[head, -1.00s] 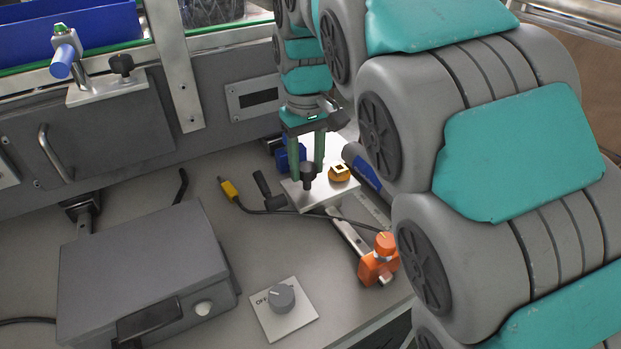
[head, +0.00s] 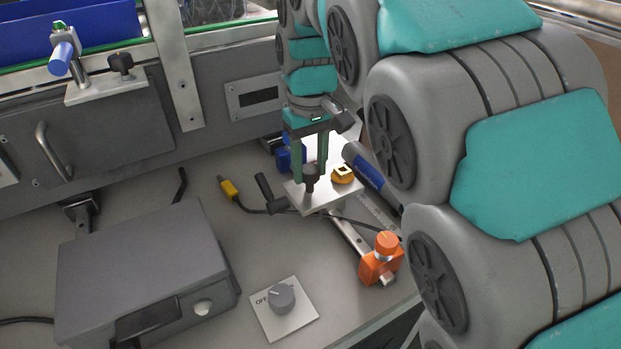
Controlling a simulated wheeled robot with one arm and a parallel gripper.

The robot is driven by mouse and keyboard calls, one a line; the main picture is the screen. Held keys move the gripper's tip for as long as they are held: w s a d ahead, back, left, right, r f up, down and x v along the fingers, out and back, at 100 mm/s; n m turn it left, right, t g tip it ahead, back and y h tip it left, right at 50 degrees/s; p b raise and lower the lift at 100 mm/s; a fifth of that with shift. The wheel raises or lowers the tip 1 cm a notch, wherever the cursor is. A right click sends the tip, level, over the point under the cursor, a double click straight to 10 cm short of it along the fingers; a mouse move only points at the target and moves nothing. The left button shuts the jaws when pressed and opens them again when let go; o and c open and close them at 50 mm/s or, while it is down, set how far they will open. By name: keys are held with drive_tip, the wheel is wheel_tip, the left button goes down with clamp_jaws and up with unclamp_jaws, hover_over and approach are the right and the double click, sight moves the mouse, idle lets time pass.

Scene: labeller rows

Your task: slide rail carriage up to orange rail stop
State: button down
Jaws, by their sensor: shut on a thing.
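The rail carriage (head: 318,204) is a pale plate on a metal rail (head: 349,233). It carries a dark knob (head: 311,176) and a yellow-orange fitting (head: 344,174). My gripper (head: 311,172) points down and is shut on the dark knob. The orange rail stop (head: 380,262) sits at the near end of the rail, with an orange knob on top. A stretch of bare rail shows between the carriage and the stop. A blue block (head: 290,156) is behind the carriage, partly hidden by my gripper.
A grey box (head: 140,255) stands at left, with an OFF dial plate (head: 283,309) to its right. A yellow-ended cable (head: 229,189) runs past the carriage and over the rail. A blue-and-grey cylinder (head: 368,170) lies close to the carriage's right. My arm covers the right side.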

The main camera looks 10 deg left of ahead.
drive_tip(key=s+d+b, duration=0.2)
drive_tip(key=s+d, duration=0.5)
drive_tip(key=s, duration=0.3)
drive_tip(key=shift+s+d+b, duration=0.15)
drive_tip(key=shift+d+b, duration=0.2)
drive_tip(key=shift+d, duration=0.05)
drive_tip(key=shift+c, duration=1.4)
unclamp_jaws()
idle(0.8)
drive_tip(key=shift+r, duration=0.1)
